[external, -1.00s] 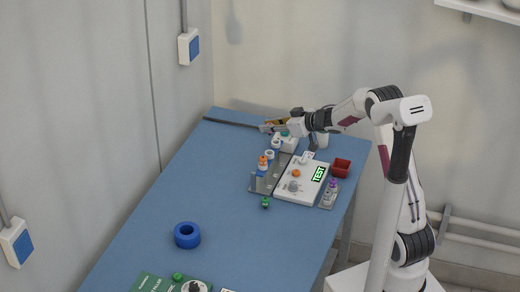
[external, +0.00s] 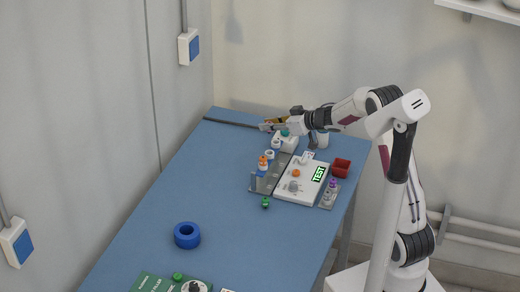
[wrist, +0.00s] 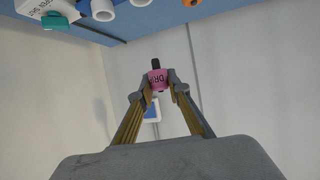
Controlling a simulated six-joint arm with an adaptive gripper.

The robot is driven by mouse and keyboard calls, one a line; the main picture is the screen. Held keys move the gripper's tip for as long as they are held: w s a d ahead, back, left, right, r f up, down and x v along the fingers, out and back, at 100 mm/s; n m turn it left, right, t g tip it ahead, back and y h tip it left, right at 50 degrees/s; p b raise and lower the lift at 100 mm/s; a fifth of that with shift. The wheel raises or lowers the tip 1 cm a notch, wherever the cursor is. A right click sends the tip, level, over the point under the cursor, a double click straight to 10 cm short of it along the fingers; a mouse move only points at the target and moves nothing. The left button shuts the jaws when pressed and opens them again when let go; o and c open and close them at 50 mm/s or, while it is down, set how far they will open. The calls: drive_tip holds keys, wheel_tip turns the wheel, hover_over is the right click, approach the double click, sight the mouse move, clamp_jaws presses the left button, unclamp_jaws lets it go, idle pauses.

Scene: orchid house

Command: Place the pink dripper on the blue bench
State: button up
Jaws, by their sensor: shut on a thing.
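The pink dripper (wrist: 158,78) is held between the fingertips of my gripper (wrist: 157,92) in the wrist view. It is a small pink piece with dark lettering and a black tip. In the external view my gripper (external: 268,126) is over the far end of the blue bench (external: 190,205), and the dripper there is too small to make out clearly. The bench edge also shows at the top of the wrist view (wrist: 115,28). I cannot tell the exact height of the dripper above the bench.
A white box with a teal part (external: 286,143) stands close to the gripper. A tube rack (external: 262,184), a white TEST device (external: 301,183) and a red bin (external: 341,168) are nearby. A blue ring (external: 187,235) lies nearer the front. The bench's left-middle is clear.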

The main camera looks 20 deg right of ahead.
drive_tip(key=s+a+f, duration=0.1)
drive_tip(key=a+f, duration=0.1)
drive_tip(key=a, duration=0.8)
drive_tip(key=a+f, duration=0.2)
drive_tip(key=a, duration=0.8)
drive_tip(key=w+d+f+m+t+h, duration=0.1)
drive_tip(key=d+f+m+t+h, duration=0.1)
drive_tip(key=d+f+m+h, duration=0.2)
drive_tip(key=shift+w+d+f+m+h, duration=0.2)
drive_tip(key=shift+f+m+h, duration=0.2)
drive_tip(key=shift+f+h, duration=0.1)
idle(0.5)
drive_tip(key=shift+f, duration=3.1)
